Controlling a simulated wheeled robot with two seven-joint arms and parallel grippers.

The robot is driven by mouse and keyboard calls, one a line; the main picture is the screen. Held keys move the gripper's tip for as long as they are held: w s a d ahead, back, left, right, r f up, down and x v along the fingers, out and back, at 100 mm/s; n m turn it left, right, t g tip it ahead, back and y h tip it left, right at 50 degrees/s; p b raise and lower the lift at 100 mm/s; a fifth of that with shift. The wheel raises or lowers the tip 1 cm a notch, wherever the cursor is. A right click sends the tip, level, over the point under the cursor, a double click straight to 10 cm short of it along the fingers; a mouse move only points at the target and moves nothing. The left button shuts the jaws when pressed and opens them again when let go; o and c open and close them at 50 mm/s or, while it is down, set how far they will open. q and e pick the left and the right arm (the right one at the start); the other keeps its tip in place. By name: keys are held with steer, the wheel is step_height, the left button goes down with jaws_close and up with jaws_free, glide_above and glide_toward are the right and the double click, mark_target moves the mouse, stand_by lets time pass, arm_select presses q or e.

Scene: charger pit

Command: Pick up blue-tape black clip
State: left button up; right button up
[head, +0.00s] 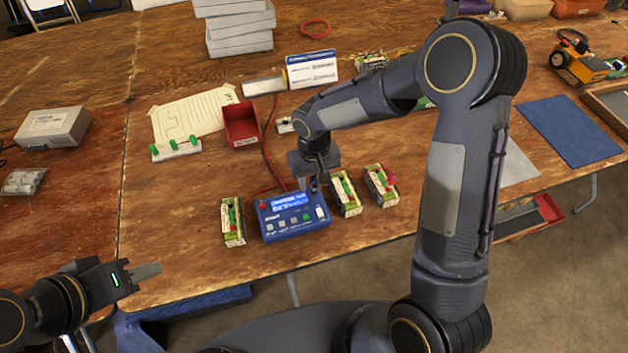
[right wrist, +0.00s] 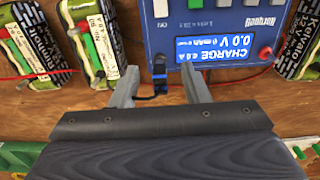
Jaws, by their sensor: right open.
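The black clip with blue tape (right wrist: 159,74) shows in the right wrist view at the edge of the blue charger (right wrist: 222,22), between my right gripper's fingertips in the picture. My right gripper (right wrist: 161,84) is open, with one finger on each side of the clip and a gap to both. In the head view my right gripper (head: 315,181) points down at the back edge of the charger (head: 292,214), and the clip is hard to make out there. My left gripper (head: 146,271) is empty, off the table's front edge; its finger gap is not clear.
Battery packs stand beside the charger, one on its left (head: 232,221) and two on its right (head: 346,193). Red and black wires run behind it. A red bin (head: 241,124) and a small sign (head: 312,69) stand farther back. The table front left of the charger is clear.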

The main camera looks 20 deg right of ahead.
mark_target(314, 178)
steer(key=c, duration=0.9)
steer(key=shift+o, duration=0.2)
steer(key=shift+r, duration=0.55)
step_height(314, 178, up, 2)
steer(key=shift+r, duration=0.15)
steer(key=s+a+r+b, duration=0.1)
steer(key=s+a+r, duration=0.5)
steer(key=s+r, duration=0.3)
steer(key=s, duration=0.3)
steer(key=shift+s+a+r+b, duration=0.2)
steer(key=shift+s+r+b, duration=0.05)
steer(key=shift+r+b, duration=0.15)
